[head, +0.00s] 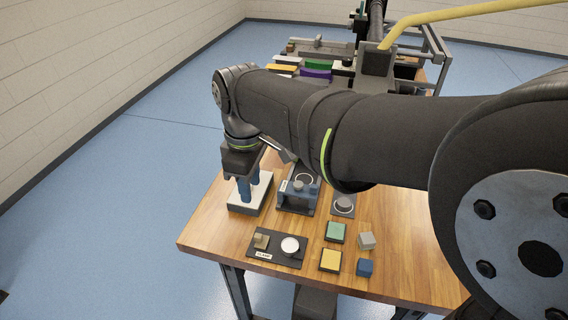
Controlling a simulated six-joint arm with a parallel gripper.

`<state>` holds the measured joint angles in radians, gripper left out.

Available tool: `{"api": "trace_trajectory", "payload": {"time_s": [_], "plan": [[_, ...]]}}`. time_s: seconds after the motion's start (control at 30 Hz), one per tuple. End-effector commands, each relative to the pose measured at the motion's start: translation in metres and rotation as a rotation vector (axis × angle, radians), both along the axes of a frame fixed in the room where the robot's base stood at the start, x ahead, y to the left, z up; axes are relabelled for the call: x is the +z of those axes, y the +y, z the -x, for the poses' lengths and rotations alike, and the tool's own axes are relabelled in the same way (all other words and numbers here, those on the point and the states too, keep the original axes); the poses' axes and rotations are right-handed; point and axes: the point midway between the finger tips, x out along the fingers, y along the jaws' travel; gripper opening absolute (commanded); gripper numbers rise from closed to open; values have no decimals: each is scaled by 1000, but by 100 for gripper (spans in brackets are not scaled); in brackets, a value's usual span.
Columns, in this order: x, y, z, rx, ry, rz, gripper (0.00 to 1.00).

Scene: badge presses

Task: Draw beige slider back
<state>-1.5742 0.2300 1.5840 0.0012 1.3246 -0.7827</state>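A small beige block (261,241), which looks like the beige slider, sits at the left end of a dark plate (276,256) near the front left of the wooden table. The plate carries a white "CLAMP" label and a round white disc (290,246). My gripper (249,199) points down behind and left of the plate, over a white-topped dark box (264,186). Its two blue fingers stand apart, with nothing visible held between them. I cannot tell whether the fingertips touch the box top. The gripper is clear of the beige block.
A blue-grey press (297,197) stands right of my gripper, with a dark plate bearing a round part (343,204) beside it. Green (335,232), yellow (330,260), grey (367,241) and blue (365,267) blocks lie right of the clamp plate. My arm hides much of the table behind.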

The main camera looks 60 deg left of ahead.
Motion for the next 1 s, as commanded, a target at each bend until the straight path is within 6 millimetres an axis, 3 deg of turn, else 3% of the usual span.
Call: {"api": "trace_trajectory", "payload": {"time_s": [0.47, 1.0], "plan": [[7, 0, 0, 0, 0, -1, 36], [50, 0, 0, 0, 0, -1, 36]]}}
